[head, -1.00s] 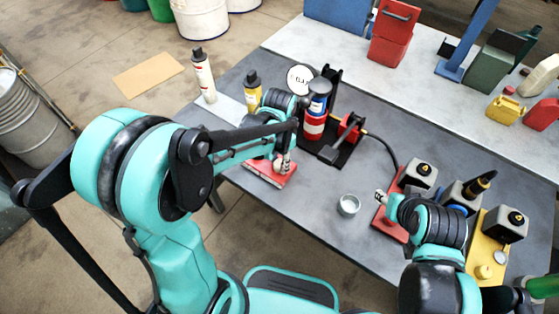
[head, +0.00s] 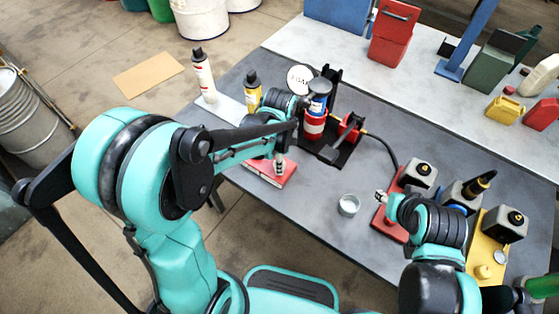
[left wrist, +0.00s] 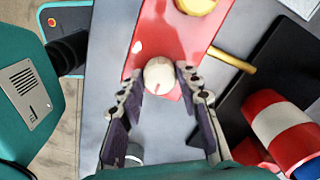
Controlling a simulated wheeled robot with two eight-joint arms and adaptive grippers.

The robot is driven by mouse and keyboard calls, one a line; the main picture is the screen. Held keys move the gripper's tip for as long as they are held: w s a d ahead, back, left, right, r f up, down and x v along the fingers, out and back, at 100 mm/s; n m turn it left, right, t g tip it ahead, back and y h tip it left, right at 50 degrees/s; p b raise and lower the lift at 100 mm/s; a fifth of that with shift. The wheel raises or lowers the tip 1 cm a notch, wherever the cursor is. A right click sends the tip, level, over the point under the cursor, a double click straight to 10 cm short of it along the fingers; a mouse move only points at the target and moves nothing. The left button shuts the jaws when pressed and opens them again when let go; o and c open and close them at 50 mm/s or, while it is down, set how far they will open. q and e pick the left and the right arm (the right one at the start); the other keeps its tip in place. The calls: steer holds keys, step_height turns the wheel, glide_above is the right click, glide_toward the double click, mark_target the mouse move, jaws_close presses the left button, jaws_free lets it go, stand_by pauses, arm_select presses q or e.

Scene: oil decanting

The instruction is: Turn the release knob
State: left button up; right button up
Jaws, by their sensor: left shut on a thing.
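The release knob (left wrist: 158,75) is a small pale round knob with a red mark, on a red plate (left wrist: 150,30) in the left wrist view. My left gripper (left wrist: 160,72) has its fingertips on both sides of it and is shut on it. In the head view my left gripper (head: 279,166) points down at the red plate (head: 262,176) near the table's front left edge, and hides the knob. My right gripper (head: 380,196) is beside a second red plate (head: 384,223) at the right; its jaw opening is too small to tell.
A red, white and blue cylinder (head: 314,122) stands just behind the left gripper on a black base (head: 330,152). A metal cup (head: 348,205) stands between the arms. Several grey blocks (head: 418,177) stand at the right. A black hose (head: 385,146) runs towards them.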

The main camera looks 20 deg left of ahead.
stand_by(0.5)
arm_select(q)
steer(key=o, duration=1.1)
steer(key=shift+o, duration=0.2)
step_height(320, 180, up, 12)
steer(key=s+a+n+t, duration=0.5)
steer(key=s+n, duration=0.5)
steer(key=n, duration=0.5)
steer(key=shift+f+t, duration=0.45)
steer(key=shift+t, duration=0.65)
